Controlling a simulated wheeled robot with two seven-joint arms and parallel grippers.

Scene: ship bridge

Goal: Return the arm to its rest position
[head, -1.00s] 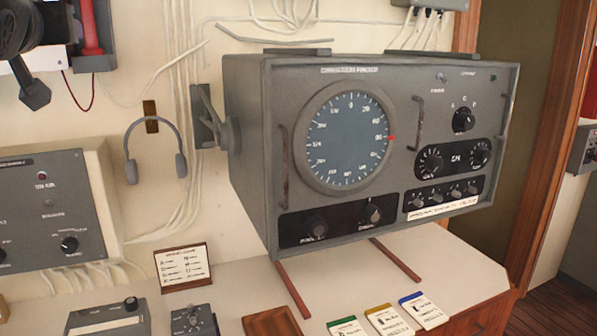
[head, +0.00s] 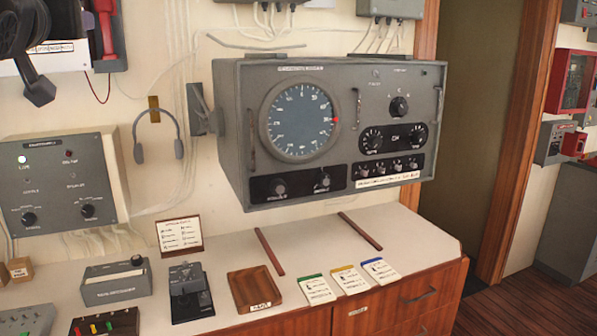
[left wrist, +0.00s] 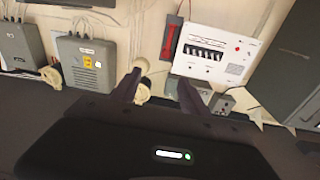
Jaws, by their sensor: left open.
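In the left wrist view my left gripper (left wrist: 160,88) is open, its two dark fingers apart with nothing between them. It points toward a wall with a white panel and grey boxes. My right gripper is in neither view.
A grey direction finder (head: 330,130) juts from the wall above a wooden counter (head: 405,235). A wooden tray (head: 253,290), several cards, and small devices lie on the counter. A headset (head: 158,135) hangs on the wall. A white panel (left wrist: 215,55) faces my left gripper. A doorway opens at right.

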